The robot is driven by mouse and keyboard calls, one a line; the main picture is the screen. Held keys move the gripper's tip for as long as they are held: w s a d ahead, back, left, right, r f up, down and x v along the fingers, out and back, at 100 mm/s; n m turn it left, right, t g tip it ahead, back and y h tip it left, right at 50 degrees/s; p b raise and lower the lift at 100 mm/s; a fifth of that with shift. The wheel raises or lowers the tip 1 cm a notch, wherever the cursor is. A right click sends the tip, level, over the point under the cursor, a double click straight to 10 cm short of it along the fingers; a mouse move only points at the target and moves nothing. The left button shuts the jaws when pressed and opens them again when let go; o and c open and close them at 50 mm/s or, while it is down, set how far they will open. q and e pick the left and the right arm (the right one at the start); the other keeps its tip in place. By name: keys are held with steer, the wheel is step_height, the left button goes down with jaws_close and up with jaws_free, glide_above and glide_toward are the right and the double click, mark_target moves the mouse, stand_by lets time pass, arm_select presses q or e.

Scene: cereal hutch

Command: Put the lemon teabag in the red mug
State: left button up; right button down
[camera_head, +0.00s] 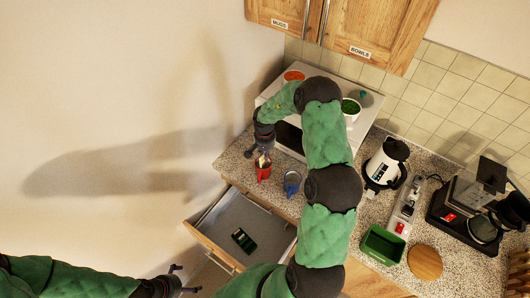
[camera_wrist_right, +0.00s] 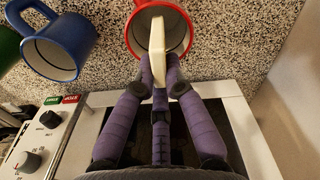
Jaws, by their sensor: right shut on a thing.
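The red mug (camera_head: 263,173) stands on the counter near its left front edge. My right gripper (camera_head: 261,152) is just above it, with its arm reaching down from the right. In the right wrist view its fingers (camera_wrist_right: 160,75) are shut on a flat, cream-coloured teabag (camera_wrist_right: 158,48). The teabag overlaps the opening of the red mug (camera_wrist_right: 133,35); I cannot tell how deep it reaches inside. No lemon marking is readable. My left gripper (camera_head: 181,280) is low at the left, open and empty, away from the mugs.
A blue mug (camera_head: 292,190) stands right of the red one. An open drawer (camera_head: 226,212) below holds a dark green packet (camera_head: 243,240). A white appliance with knobs (camera_wrist_right: 42,140) is close to my gripper. A kettle (camera_head: 381,168) and green tray (camera_head: 370,255) are further right.

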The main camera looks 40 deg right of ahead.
steer(key=shift+f, duration=1.35)
steer(key=shift+s, duration=0.1)
steer(key=c, duration=1.2)
jaws_free()
steer(key=shift+a, duration=0.1)
steer(key=shift+c, duration=0.2)
steer(key=shift+f, duration=0.1)
step_height(320, 180, up, 12)
steer(key=shift+r, duration=0.15)
